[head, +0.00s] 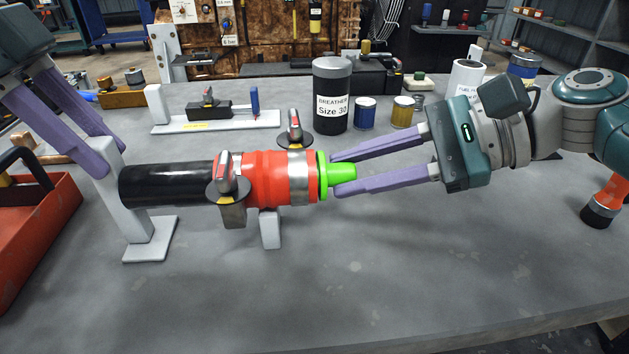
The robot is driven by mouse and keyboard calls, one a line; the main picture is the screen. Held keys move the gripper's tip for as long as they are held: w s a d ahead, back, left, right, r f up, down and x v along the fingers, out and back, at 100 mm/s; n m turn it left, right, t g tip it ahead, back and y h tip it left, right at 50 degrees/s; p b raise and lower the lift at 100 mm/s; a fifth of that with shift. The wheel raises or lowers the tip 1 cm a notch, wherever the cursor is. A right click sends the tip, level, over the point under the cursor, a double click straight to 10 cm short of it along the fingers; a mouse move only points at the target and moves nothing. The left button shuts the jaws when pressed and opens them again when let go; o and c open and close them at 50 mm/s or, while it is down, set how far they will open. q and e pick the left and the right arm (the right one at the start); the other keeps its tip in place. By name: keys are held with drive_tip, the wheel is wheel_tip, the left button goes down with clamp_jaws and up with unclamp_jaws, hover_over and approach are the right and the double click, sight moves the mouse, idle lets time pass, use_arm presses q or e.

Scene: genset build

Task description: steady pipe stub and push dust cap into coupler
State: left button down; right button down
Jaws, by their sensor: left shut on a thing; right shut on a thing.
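A black pipe stub (165,185) lies level, its right end in the red coupler (265,177). The coupler has two cam levers (226,172) and a metal band. A bright green dust cap (341,174) is at the coupler's right end, its flange against or very near the rim; I cannot tell how deep it sits. My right gripper (335,174) is shut on the cap's narrow end. The exact contact is partly hidden.
A small grey support (270,229) stands under the coupler. Behind are a white fixture plate (215,122), a black breather canister (331,100), a blue can (365,114) and a yellow can (402,112). A red toolbox (45,235) stands at left. The front bench is clear.

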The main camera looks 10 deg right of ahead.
drive_tip(key=shift+a, duration=0.2)
idle(0.7)
drive_tip(key=c, duration=0.6)
unclamp_jaws()
drive_tip(key=shift+o, duration=0.2)
drive_tip(key=v, duration=1.2)
use_arm(q)
drive_tip(key=c, duration=0.5)
unclamp_jaws()
